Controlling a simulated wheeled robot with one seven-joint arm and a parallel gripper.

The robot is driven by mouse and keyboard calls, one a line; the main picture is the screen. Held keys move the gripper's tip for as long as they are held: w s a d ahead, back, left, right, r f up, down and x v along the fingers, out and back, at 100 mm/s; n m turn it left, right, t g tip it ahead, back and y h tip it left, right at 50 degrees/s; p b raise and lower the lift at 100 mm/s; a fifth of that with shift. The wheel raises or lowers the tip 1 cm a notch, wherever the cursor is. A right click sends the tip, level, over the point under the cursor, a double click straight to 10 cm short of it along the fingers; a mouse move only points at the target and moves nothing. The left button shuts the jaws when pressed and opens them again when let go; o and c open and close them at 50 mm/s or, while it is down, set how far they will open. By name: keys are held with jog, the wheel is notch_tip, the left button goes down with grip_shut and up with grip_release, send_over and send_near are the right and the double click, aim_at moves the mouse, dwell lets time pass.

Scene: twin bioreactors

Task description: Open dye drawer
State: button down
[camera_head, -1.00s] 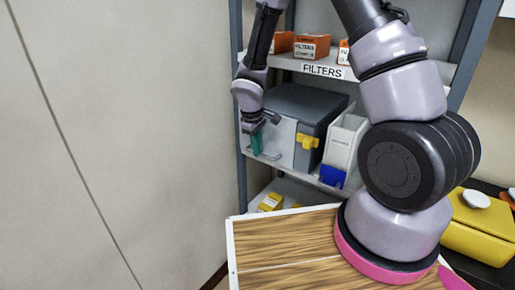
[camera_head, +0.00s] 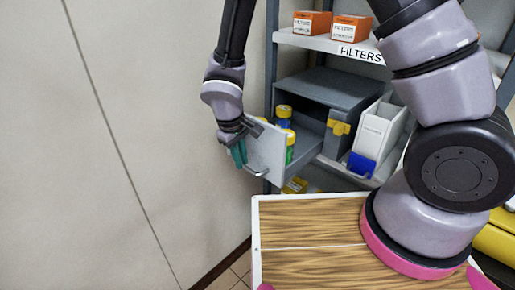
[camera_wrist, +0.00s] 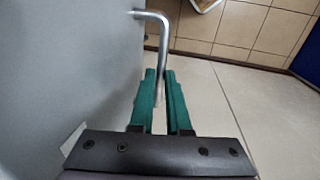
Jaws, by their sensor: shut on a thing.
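The dye drawer's pale grey front panel (camera_head: 267,155) stands well out from its dark grey cabinet (camera_head: 322,88) on the middle shelf. Bottles with yellow caps (camera_head: 284,111) show in the drawer behind the panel, one with a green body and one with a blue body. My gripper (camera_head: 239,153) is at the outer side of the panel, its green fingers shut on the bent metal handle (camera_head: 256,173). In the wrist view, the handle (camera_wrist: 162,30) passes between the fingertips (camera_wrist: 160,76), beside the drawer front (camera_wrist: 75,70). The drawer's far inside is hidden.
Orange filter boxes (camera_head: 350,28) sit on the upper shelf. A yellow latch (camera_head: 341,128) and a white bin with a blue front (camera_head: 362,163) are right of the drawer. A wood-topped surface (camera_head: 310,230) lies below. A plain wall (camera_head: 150,120) is left.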

jog(key=shift+s+a, duration=1.85)
jog(key=c, duration=0.9)
grip_release()
jog(key=r, duration=0.3)
jog(key=s+a+r, duration=0.1)
jog(key=r, duration=0.6)
jog(key=shift+s+a+r, duration=0.2)
jog(key=shift+s+r, duration=0.05)
jog(key=shift+r, duration=0.1)
